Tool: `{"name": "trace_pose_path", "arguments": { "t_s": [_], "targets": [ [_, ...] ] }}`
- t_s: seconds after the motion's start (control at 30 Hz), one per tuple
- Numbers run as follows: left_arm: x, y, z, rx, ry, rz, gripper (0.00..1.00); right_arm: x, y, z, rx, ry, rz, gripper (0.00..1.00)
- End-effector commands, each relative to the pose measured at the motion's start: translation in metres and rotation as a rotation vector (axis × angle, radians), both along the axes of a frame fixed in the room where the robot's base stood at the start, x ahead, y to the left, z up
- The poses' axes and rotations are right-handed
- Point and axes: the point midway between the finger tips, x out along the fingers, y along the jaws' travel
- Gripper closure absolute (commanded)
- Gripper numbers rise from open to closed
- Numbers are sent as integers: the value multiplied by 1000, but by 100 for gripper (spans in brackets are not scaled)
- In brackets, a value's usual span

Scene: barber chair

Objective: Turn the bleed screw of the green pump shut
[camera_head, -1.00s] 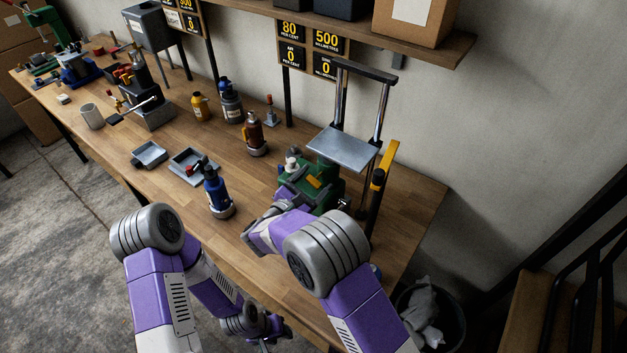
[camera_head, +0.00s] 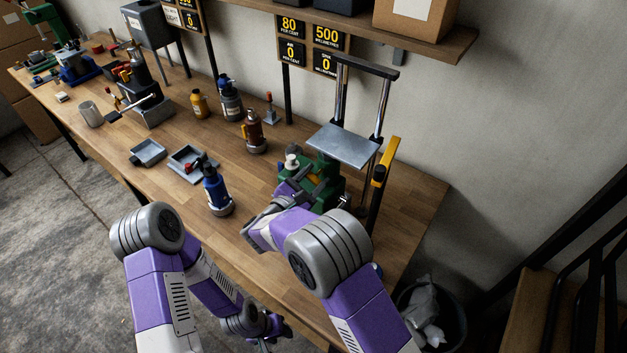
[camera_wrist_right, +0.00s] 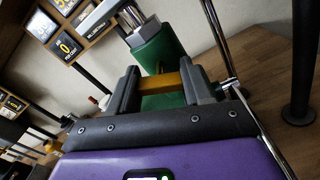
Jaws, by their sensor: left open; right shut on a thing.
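The green pump (camera_head: 325,185) stands on the bench below a grey plate between two upright posts. In the right wrist view its green cylinder (camera_wrist_right: 158,52) rises just beyond my fingers, with a bright metal part on top. My right gripper (camera_head: 297,187) is at the pump's left side in the head view. Its two dark fingers, also in the right wrist view (camera_wrist_right: 160,88), are shut on a yellow bar (camera_wrist_right: 161,83), which looks like the bleed screw's handle. The screw's thread is hidden. My left gripper (camera_head: 268,330) hangs low, open, off the bench's front edge.
A blue bottle-shaped jack (camera_head: 216,192) stands left of the pump, and a brown one (camera_head: 253,133) behind it. Two grey trays (camera_head: 148,152) lie further left. A yellow-topped lever (camera_head: 383,165) stands right of the pump. A bin (camera_head: 432,310) is on the floor at right.

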Motion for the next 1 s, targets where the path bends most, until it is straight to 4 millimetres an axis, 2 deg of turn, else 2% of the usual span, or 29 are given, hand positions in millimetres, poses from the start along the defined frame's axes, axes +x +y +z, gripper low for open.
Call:
{"name": "trace_pose_path", "arguments": {
  "t_s": [0.33, 1.0],
  "targets": [
    [0, 0, -56, 0, 0, 0, 57, 0, 0, -7, 217, -158, 1, 82],
    [0, 0, -169, 0, 0, 0, 57, 0, 0, -7, 721, -523, 0, 82]
  ]
}}
